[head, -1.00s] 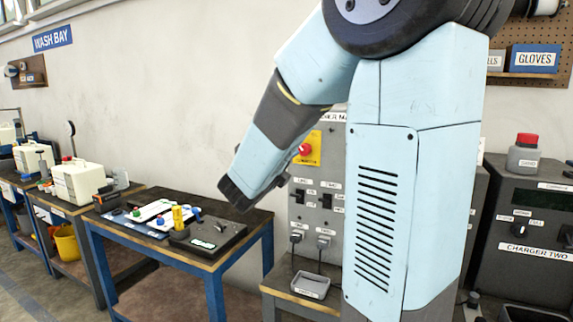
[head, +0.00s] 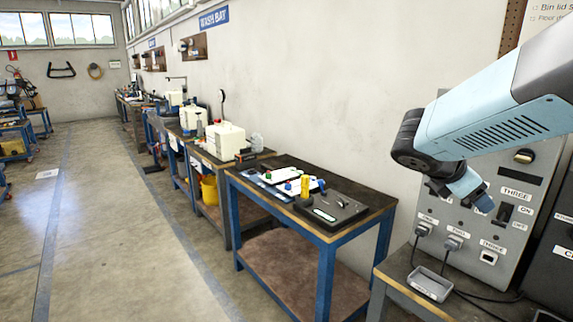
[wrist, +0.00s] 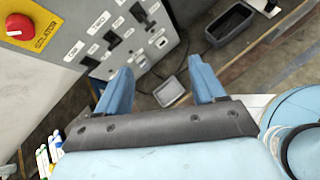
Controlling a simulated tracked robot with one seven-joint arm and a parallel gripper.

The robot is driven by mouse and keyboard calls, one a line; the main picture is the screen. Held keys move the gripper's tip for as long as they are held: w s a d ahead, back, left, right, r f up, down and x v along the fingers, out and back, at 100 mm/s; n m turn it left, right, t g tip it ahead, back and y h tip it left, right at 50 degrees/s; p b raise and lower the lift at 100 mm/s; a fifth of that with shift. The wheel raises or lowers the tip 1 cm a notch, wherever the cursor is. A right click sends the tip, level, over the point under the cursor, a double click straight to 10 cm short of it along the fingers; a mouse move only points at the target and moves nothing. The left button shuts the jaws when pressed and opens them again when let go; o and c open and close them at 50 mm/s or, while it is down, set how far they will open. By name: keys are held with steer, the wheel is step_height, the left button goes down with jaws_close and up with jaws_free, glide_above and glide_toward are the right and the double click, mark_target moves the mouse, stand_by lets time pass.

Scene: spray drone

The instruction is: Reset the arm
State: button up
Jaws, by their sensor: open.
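My gripper (head: 482,205) is at the right of the head view, in front of the grey power panel (head: 500,255), with my light blue arm reaching in from the right. In the wrist view my gripper (wrist: 160,85) shows two blue fingers spread apart with nothing between them. The panel (wrist: 85,30) stands beyond the fingers at the upper left, with its red knob (wrist: 20,27) on a yellow plate. Whether the fingers touch the panel is hard to tell; they look apart from it.
A small grey tray (head: 430,284) sits on the bench below the panel, with cables beside it. A blue-framed table (head: 322,236) with a black board and a yellow item stands left of it. Open floor (head: 130,230) lies at the left.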

steer(key=s+a+m+t+y, duration=0.2)
steer(key=s+a+m+y, duration=0.7)
steer(key=a+m, duration=0.4)
steer(key=m+y, duration=0.1)
steer(key=m, duration=0.4)
steer(key=shift+s+a+f+m, duration=0.15)
steer(key=shift+a+f+m, duration=0.15)
steer(key=shift+a+f, duration=0.1)
steer(key=shift+c, duration=0.2)
